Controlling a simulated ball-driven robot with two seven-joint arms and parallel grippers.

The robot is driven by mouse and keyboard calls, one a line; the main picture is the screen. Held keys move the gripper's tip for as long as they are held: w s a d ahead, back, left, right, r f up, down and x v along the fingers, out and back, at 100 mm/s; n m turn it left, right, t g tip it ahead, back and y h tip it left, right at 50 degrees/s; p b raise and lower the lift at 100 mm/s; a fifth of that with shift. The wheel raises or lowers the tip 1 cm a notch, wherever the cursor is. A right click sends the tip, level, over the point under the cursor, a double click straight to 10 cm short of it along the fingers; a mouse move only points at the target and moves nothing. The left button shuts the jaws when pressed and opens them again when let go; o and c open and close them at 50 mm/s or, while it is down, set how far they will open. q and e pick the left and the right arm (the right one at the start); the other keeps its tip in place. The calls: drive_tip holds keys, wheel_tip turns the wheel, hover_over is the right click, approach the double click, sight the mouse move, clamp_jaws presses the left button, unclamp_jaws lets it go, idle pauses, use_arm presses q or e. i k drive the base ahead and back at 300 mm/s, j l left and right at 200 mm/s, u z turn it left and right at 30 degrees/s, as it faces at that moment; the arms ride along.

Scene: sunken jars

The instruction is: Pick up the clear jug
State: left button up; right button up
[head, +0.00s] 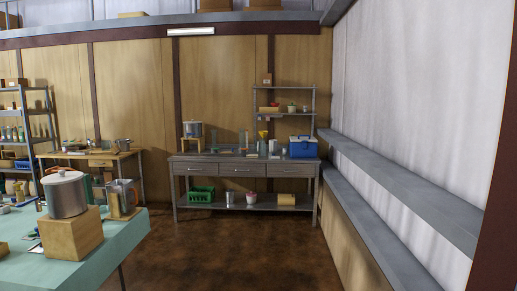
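On the far grey workbench (245,162) stands another small see-through upright thing (243,139), too small to make out. Neither of my grippers is in view.
A lidded metal pot (65,195) sits on a wooden block (71,233) on the near table, left of the vessel. A blue cooler (303,147) and another pot (193,129) stand on the far workbench. The brown floor (215,250) between is clear. A ledged wall runs along the right.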

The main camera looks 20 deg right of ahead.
sight(257, 142)
drive_tip(key=i+z, duration=0.25)
drive_tip(key=i, duration=5.5)
drive_tip(key=l, duration=0.1)
